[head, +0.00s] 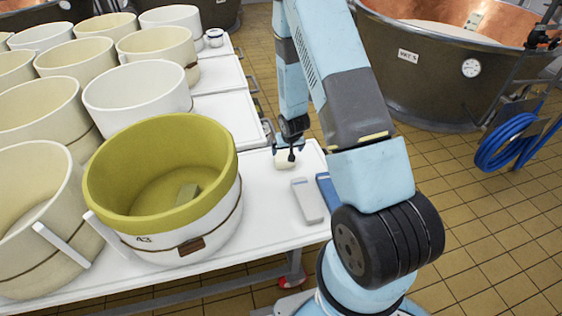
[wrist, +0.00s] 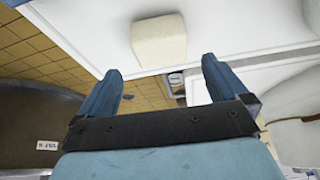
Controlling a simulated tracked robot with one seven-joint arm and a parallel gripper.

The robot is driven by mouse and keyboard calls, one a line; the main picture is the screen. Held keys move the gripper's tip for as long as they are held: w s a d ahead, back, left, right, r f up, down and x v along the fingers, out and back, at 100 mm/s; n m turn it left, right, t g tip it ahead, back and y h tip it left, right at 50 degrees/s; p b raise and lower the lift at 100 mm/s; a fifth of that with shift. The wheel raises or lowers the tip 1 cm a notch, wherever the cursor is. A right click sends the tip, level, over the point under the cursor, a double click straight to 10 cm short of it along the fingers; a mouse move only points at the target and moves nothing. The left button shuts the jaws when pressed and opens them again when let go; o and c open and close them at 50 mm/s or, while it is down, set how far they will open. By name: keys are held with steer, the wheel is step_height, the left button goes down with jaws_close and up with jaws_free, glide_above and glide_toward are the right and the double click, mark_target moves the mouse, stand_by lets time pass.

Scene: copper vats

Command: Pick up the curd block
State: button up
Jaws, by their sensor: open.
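The curd block (head: 286,159) is a small cream block with rounded edges. It lies on the white table, right of the large yellow-rimmed tub. In the wrist view the curd block (wrist: 159,42) shows whole, beyond the fingertips and roughly centred across the gap. My gripper (wrist: 161,66) is open, with its two blue fingers apart and nothing between them. In the head view my gripper (head: 292,148) is at the block, partly covering it; contact cannot be told there.
A grey-white flat item (head: 308,200) and a blue one (head: 326,190) lie on the table near the block. The yellow-rimmed tub (head: 212,235) stands close on the left, with several cream tubs behind. A copper vat (head: 440,75) stands on the tiled floor at the back right.

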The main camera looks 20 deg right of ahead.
mark_target(285, 156)
steer(key=shift+w+x, duration=0.15)
steer(key=shift+x, duration=2.4)
steer(key=shift+w+x, duration=0.15)
steer(key=shift+x, duration=2.4)
steer(key=shift+r, duration=0.2)
steer(key=shift+c, duration=0.4)
steer(key=c, duration=0.9)
steer(key=shift+o, duration=0.2)
